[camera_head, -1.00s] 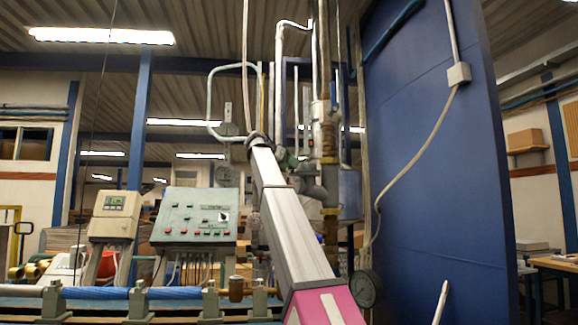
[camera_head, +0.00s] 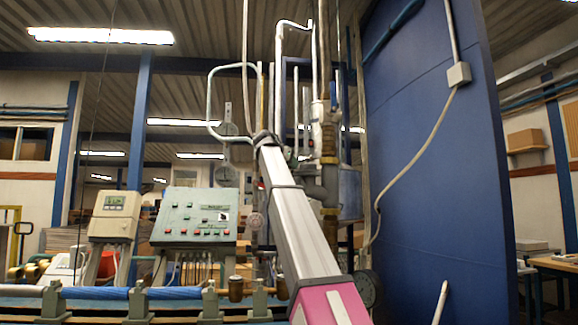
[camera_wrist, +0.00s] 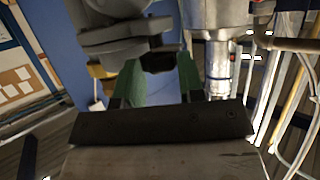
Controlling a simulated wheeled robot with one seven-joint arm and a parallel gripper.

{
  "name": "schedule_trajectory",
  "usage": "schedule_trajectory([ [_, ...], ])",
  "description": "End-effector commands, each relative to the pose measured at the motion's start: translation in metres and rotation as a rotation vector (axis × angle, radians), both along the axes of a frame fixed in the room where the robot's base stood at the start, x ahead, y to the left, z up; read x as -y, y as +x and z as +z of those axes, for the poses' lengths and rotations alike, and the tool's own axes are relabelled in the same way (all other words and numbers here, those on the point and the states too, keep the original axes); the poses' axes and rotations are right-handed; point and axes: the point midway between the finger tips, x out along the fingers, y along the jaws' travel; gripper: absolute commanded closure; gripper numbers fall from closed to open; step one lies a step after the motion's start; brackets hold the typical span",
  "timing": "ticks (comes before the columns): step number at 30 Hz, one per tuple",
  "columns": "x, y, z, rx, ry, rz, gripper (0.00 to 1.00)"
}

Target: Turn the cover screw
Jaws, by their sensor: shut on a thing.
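In the wrist view, my gripper (camera_wrist: 158,74) has two green fingers, one on each side of a dark, blocky screw head (camera_wrist: 161,60), which I take to be the cover screw. The fingers are shut on it. The screw head sits at the lower end of a grey metal fitting (camera_wrist: 112,30). The exact contact of the fingertips is hard to make out. In the head view, my silver and pink arm reaches up to the pipework, and neither gripper nor screw shows clearly there.
Vertical pipes with brass fittings (camera_head: 329,140) stand close beside my arm. A large blue panel (camera_head: 430,150) rises on the right. A green control box (camera_head: 195,217) and a beige meter (camera_head: 115,216) stand left, behind a blue pipe on clamps (camera_head: 175,293).

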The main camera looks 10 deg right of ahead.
Motion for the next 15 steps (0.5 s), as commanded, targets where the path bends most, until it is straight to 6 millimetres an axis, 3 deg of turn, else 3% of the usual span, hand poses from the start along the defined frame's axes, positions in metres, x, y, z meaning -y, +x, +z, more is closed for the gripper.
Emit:
schedule_trajectory([
  [6,0.0024,-0.0029,-0.001,0.0,0.001,0.129,0.88],
  [15,0.0019,-0.0021,-0.0004,0.001,-0.001,0.146,0.88],
])
